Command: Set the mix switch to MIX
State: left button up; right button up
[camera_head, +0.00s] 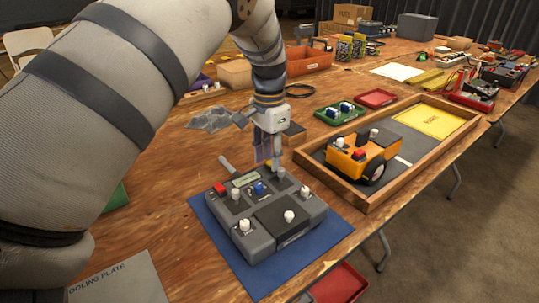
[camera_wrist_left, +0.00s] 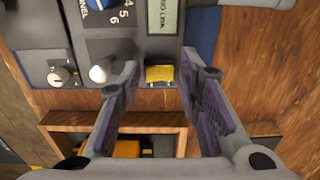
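The grey console (camera_head: 262,238) lies on a blue mat (camera_head: 226,243), with a display, a blue knob (camera_head: 259,188), a red control (camera_head: 220,189) and several white-topped controls. I cannot read a MIX label, so I cannot tell which control is the mix switch. My left gripper (camera_head: 267,164) points down at the console's far edge. In the left wrist view its fingers stand apart and empty, and a yellow piece (camera_wrist_left: 160,74) at the console edge shows between them. A white-tipped lever (camera_wrist_left: 100,72) is beside one finger. My right gripper is not in view.
A wooden-framed tray (camera_head: 387,189) with an orange vehicle (camera_head: 357,155) stands close to the right of the console. Green (camera_head: 337,115) and red (camera_head: 376,98) trays lie behind. A cooling plate (camera_head: 118,282) is at the front left. Bare wood lies left of the console.

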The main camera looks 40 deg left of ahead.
aim_at(269, 164)
pick_arm(q)
notch_tip(269, 164, up, 12)
dwell(0.3)
dwell(0.3)
